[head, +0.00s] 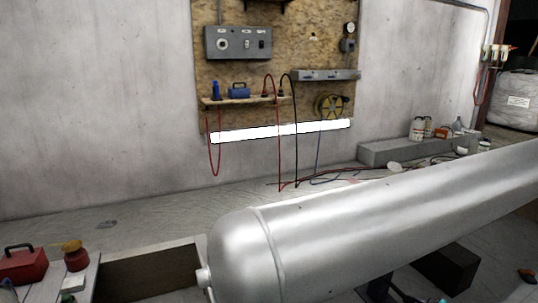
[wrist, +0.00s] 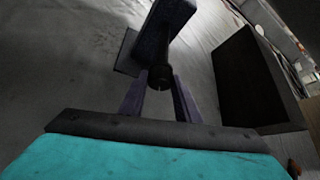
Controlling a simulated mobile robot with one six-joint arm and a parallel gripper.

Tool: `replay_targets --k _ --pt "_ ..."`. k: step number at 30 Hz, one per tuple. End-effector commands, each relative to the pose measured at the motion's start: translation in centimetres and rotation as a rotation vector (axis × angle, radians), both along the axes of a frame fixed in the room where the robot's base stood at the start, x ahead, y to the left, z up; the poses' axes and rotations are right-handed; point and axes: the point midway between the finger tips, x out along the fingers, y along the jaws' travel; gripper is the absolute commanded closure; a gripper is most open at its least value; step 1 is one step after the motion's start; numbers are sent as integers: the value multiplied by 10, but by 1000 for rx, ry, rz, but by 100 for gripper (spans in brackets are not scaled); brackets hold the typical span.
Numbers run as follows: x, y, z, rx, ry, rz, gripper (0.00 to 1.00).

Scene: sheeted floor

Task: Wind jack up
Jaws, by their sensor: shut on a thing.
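In the wrist view, the jack (wrist: 167,28) is a dark blue-grey post with a flat base plate (wrist: 127,52) on the sheeted floor. A dark round knob or handle end (wrist: 160,76) sticks out of it towards me. My gripper (wrist: 160,88) is shut on this dark round part, with one finger on each side of it. The jack's top is cut off by the upper edge of the wrist view. In the head view, a large silver tank (head: 380,220) lies across the right and hides most of the floor behind it.
A dark block (wrist: 250,80) stands on the floor right of the jack; a dark block (head: 447,268) also shows below the tank. A red toolbox (head: 22,266) and a jar (head: 75,257) sit at front left. Hoses (head: 300,188) lie by the back wall.

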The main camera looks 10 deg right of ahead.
Motion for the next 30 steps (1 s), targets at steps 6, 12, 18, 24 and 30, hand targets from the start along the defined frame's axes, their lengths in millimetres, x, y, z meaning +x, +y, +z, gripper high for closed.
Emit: replay_targets --k 6,12,18,24,30 --pt "0 4 -2 56 21 12 90" --pt "1 4 -2 104 34 13 90" --pt "1 4 -2 155 46 13 90" --pt "1 4 -3 207 59 13 90" --pt "1 3 -2 261 72 13 90"
